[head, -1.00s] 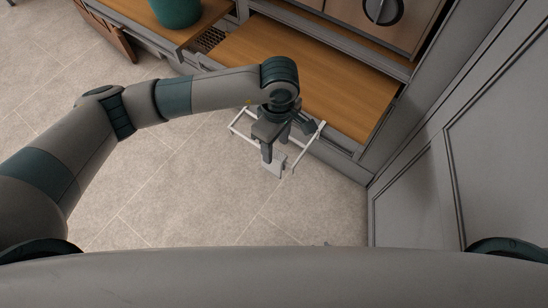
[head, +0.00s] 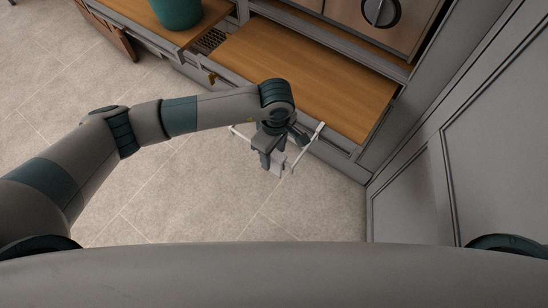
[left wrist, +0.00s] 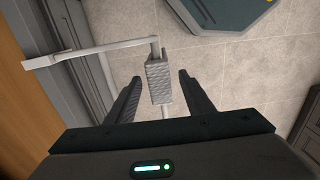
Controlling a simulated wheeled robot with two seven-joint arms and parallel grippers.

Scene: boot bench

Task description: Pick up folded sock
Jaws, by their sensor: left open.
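The folded sock (left wrist: 159,82) looks like a grey, ribbed block at the end of a white rail in the left wrist view. My left gripper is open. In the left wrist view its two dark fingers (left wrist: 159,77) stand on either side of the sock, with visible gaps. The sock seems to hang on or rest against the white rail frame (left wrist: 110,48); the exact contact is unclear. My right gripper is not in view.
The wooden bench top (head: 310,80) lies just behind the gripper. A green pot (head: 177,10) stands at the back left. A grey panelled door (head: 470,150) closes off the right. The tiled floor (head: 190,200) is clear at the left and front.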

